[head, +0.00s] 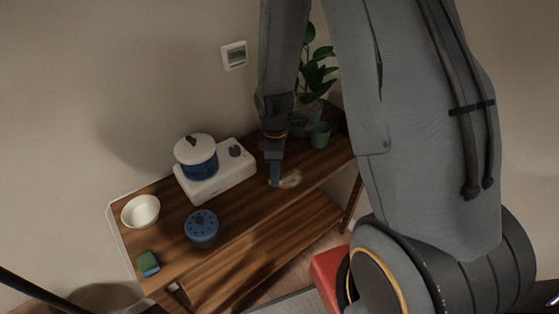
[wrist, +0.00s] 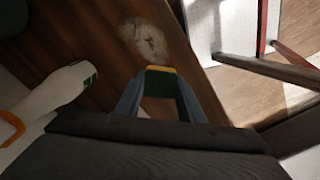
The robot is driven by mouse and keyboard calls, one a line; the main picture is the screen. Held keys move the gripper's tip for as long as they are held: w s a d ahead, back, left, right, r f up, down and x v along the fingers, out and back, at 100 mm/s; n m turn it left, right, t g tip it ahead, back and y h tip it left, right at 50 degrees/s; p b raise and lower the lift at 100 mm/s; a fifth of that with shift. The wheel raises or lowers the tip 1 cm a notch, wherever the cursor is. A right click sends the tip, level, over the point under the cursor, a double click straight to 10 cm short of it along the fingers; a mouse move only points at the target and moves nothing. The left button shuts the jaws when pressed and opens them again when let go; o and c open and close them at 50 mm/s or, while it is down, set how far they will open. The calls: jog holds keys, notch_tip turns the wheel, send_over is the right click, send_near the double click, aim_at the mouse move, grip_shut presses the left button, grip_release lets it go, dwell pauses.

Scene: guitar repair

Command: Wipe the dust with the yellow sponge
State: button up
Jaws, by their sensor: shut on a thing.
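The yellow sponge (wrist: 160,70) shows in the wrist view as a yellow edge with a dark green side, between the two blue-grey fingers. My gripper (wrist: 158,92) is shut on it. In the head view my gripper (head: 275,181) is low over the right part of the wooden table, with a sliver of yellow at its tip. The pale dust patch (head: 291,179) lies just right of the gripper in the head view. In the wrist view the dust (wrist: 145,38) lies just beyond the sponge. I cannot tell whether the sponge touches the tabletop.
The wooden table (head: 170,215) carries a white appliance (head: 225,178) with a blue pot (head: 198,165), a white bowl (head: 140,211), a blue perforated container (head: 201,229) and a green-and-blue sponge (head: 148,263). A potted plant (head: 317,75) stands behind my gripper. The table's front edge is near the dust.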

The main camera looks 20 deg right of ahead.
jog(key=shift+r+p, duration=1.7)
jog(key=shift+r, duration=0.75)
jog(key=shift+d, duration=0.2)
